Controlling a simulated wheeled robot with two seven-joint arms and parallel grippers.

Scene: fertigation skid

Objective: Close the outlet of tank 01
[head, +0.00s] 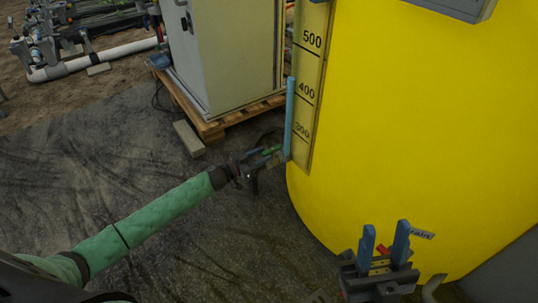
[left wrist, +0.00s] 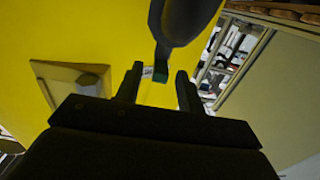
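The large yellow tank (head: 430,130) fills the right of the head view, with a printed level scale (head: 308,90) and an upright blue tube along its edge. My left gripper (head: 272,156) is by the tank's lower left edge. A small green part shows there; I cannot tell whether it is a valve handle. In the left wrist view, the left gripper's fingers (left wrist: 160,82) stand apart. A dark rounded part with a teal tip (left wrist: 161,72) shows between them, touching neither finger. My right gripper (head: 384,243) is open and empty in front of the tank's lower part.
A pale cabinet (head: 228,50) on a wooden pallet (head: 215,128) stands left of the tank. White piping (head: 100,58) lies at the far left. A small label (head: 421,234) is on the tank near my right gripper. The dark floor at left is mostly clear.

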